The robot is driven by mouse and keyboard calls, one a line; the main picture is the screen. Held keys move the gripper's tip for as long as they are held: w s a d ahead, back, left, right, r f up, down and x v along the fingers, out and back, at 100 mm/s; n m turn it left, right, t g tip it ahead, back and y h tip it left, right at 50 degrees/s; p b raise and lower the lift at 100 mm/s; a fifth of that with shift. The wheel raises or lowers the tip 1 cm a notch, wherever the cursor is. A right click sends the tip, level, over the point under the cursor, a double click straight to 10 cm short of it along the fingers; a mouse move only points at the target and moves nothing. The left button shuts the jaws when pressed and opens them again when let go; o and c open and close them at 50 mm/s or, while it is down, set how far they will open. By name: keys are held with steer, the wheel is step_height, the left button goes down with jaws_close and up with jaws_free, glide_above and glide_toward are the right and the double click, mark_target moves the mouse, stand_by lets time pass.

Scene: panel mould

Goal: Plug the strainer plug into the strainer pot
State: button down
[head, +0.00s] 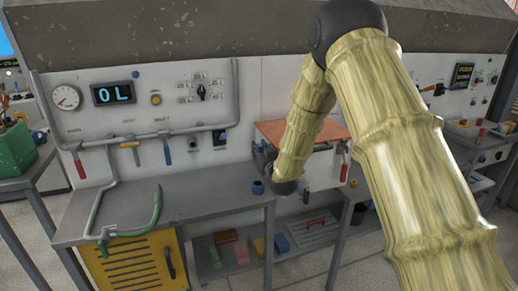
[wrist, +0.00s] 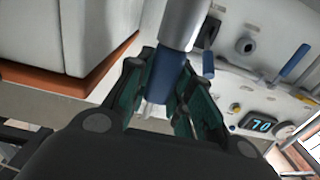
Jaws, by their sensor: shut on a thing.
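In the wrist view, my gripper (wrist: 160,100) has its green fingers closed around a blue cylindrical piece, which I take to be the strainer plug (wrist: 165,72). A pale end shows below the blue part between the fingers. A grey cylinder (wrist: 184,22) runs on from the blue part to the top edge; I cannot tell whether it belongs to the plug or to the strainer pot. In the head view, my gripper is small, dark and partly hidden by my arm near the wall panel. I cannot identify the strainer pot surely.
A small blue cup-like piece (head: 258,188) stands on the grey bench (head: 185,196) near its right end. A green hose (head: 155,212) lies at the left. The wall panel carries pipes, valve handles, a gauge (head: 65,97) and a display (head: 114,93). The bench's middle is clear.

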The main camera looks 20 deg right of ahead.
steer(key=shift+a, duration=0.4)
steer(key=shift+f, duration=0.15)
steer(key=shift+f+b, duration=1.95)
steer(key=shift+f, duration=0.8)
steer(key=shift+f+b, duration=1.95)
steer(key=shift+f, duration=0.55)
stand_by(0.6)
steer(key=c, duration=1.2)
jaws_free()
steer(key=s, duration=1.2)
steer(key=shift+d, duration=0.3)
